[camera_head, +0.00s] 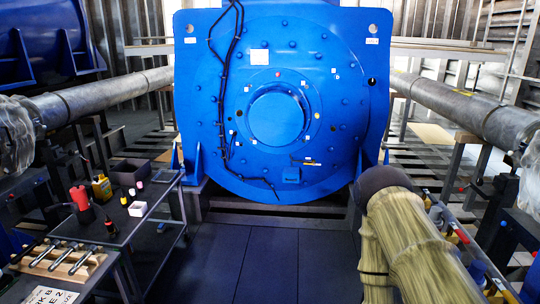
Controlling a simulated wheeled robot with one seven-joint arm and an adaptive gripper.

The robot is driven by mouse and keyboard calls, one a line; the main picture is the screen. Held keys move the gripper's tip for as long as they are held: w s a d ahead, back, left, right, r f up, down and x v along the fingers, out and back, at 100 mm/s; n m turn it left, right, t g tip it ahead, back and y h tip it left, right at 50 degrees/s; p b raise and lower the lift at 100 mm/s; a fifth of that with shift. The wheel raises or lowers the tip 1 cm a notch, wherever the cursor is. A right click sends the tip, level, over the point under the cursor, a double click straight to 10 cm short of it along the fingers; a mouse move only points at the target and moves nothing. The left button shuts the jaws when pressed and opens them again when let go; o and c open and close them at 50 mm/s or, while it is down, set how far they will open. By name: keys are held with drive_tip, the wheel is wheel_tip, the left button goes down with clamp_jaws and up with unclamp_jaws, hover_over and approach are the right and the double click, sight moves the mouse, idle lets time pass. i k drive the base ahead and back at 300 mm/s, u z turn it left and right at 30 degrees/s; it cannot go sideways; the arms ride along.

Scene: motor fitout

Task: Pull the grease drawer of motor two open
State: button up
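The large blue motor (225,150) stands upright in the centre of the head view, with a round raised hub (277,118) in its middle. I cannot read a number on the motor. My arm, in a pale yellow sleeve with a dark rounded joint, rises at the lower right, in front of the motor's lower right side. My gripper is not visible.
Thick pipes (105,92) flank the motor. The dark floor (262,262) before the motor is clear.

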sight(288, 178)
drive_tip(key=z, duration=0.2)
drive_tip(key=i, duration=3.4)
drive_tip(key=u, duration=0.5)
